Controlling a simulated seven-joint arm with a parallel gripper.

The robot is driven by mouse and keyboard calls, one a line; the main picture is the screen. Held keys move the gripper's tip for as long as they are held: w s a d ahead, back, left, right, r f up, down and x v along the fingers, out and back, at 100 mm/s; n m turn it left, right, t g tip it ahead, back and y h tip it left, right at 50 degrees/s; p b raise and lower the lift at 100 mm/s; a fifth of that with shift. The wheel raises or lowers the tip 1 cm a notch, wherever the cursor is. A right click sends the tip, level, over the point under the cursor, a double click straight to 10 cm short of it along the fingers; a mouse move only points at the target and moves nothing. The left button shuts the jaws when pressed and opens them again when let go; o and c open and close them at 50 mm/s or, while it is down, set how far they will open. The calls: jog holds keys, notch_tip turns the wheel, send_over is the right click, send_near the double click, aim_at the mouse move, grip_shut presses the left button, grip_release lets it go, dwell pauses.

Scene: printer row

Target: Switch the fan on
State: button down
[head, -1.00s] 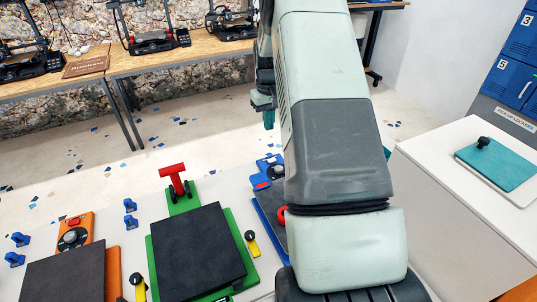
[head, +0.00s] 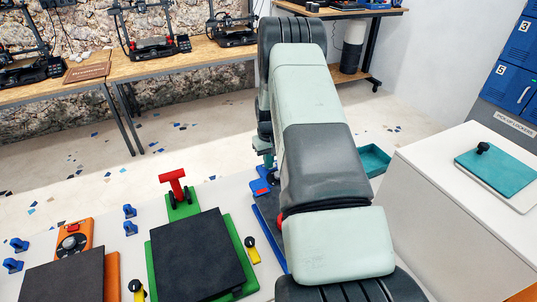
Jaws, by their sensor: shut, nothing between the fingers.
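The frame does not settle which unit is the fan's switch. My gripper (head: 268,164) shows as small teal fingers at the left edge of my arm, just above the blue unit in the picture. It is shut and empty; whether it touches the unit cannot be told.
A green stand with a red T-handle (head: 173,178) and a dark plate (head: 198,255) is left of my arm. Yellow pieces with black knobs (head: 251,249) and blue clips (head: 130,228) stand around it. A teal tray (head: 374,160) shows behind my arm; a white cabinet (head: 440,215) is at right.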

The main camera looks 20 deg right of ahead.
aim_at(266, 171)
jog(key=shift+f, duration=0.1)
jog(key=shift+f, duration=0.15)
dwell(0.3)
jog(key=shift+d+r, duration=0.25)
jog(key=shift+d, duration=0.5)
notch_tip(266, 171, up, 14)
jog(key=a, duration=0.2)
jog(key=shift+a, duration=0.25)
dwell(0.5)
